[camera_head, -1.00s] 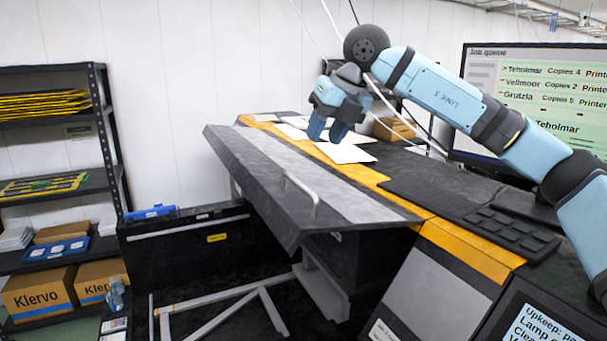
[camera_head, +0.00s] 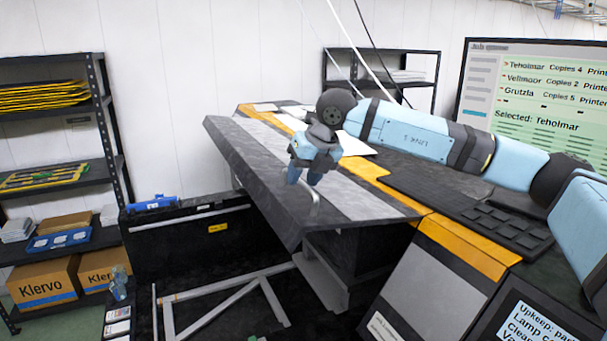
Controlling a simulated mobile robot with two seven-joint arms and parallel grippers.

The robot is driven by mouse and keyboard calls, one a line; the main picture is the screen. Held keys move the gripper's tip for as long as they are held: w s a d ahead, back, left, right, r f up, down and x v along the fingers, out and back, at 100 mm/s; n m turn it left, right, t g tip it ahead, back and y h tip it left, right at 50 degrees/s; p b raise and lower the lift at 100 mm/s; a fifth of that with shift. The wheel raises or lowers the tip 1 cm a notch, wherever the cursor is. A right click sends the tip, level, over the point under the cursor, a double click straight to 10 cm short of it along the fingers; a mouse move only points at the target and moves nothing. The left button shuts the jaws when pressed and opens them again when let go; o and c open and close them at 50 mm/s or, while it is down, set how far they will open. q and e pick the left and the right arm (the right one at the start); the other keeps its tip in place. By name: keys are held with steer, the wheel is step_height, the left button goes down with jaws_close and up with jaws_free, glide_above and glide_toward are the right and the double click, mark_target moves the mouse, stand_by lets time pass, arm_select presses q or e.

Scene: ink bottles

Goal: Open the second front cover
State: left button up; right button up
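A long dark grey front cover (camera_head: 240,165) with a lighter grey strip runs along the printer's front. It slopes down toward the front, and its front edge stands out over a dark space below. A pale bar handle (camera_head: 314,208) sits on it, its upper part partly hidden by my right gripper (camera_head: 303,179). My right gripper points down at the handle, its two blue fingers apart. I cannot tell whether it touches the handle. I cannot tell which cover counts as the second. My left gripper is not in view.
An orange-edged black worktop with a keypad (camera_head: 505,227) lies behind the cover. A job queue screen (camera_head: 535,100) stands at the right, a smaller screen (camera_head: 535,325) at lower right. Shelves with Klervo boxes (camera_head: 45,284) stand left. A grey frame (camera_head: 215,312) is below the cover.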

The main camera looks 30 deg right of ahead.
mark_target(297, 201)
jaws_close()
steer(key=shift+h, duration=0.7)
steer(key=f+b, duration=0.1)
steer(key=f, duration=0.1)
steer(key=a+f+b, duration=0.1)
steer(key=f+b, duration=0.3)
steer(key=shift+a+f, duration=0.1)
steer(key=shift+a, duration=0.3)
steer(key=shift+f+b, duration=0.35)
steer(key=shift+b, duration=0.3)
steer(key=shift+a, duration=0.1)
steer(key=shift+r, duration=0.1)
steer(key=shift+c, duration=0.5)
jaws_free()
steer(key=shift+o, duration=0.7)
steer(key=shift+w+a, duration=0.1)
steer(key=shift+a, duration=0.05)
